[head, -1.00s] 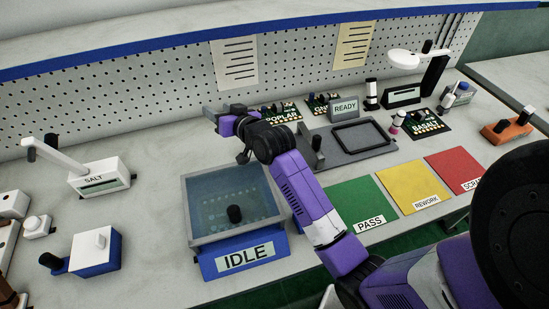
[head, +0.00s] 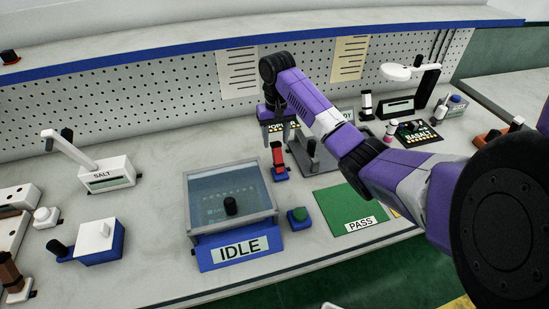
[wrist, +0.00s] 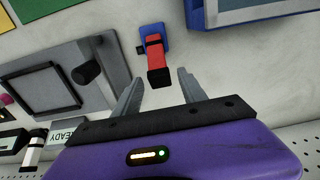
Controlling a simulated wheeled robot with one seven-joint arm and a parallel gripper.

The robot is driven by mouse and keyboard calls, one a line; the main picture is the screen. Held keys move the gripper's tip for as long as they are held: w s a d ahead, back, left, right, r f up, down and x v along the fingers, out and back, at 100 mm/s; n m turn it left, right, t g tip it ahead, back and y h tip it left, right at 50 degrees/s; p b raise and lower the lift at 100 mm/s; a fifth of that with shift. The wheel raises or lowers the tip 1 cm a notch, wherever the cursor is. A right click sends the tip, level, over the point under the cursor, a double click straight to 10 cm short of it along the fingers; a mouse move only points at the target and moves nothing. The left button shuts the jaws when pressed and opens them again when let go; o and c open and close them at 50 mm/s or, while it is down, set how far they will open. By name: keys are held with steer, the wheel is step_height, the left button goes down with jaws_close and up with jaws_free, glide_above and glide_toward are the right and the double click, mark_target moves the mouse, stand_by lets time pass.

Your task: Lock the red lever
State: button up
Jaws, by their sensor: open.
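The red lever (head: 277,154) stands upright on a small blue base (head: 281,174), right of the glass-lidded IDLE machine. In the wrist view the red lever (wrist: 154,55) rises from its blue base (wrist: 149,31) toward the camera, with a dark band across it. My gripper (wrist: 160,77) is open, and the lever's near end shows between its two grey fingers, with gaps on both sides. In the head view my gripper (head: 271,122) points down above and just behind the lever.
A grey fixture with a dark post (head: 311,148) stands close on the right. The green PASS mat (head: 345,208) lies flat at front right.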

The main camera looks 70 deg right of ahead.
mark_target(276, 155)
steer(key=shift+s+a+f, duration=0.15)
steer(key=shift+s, duration=0.1)
steer(key=shift+f+p, duration=0.3)
steer(key=shift+f, duration=3.45)
jaws_close()
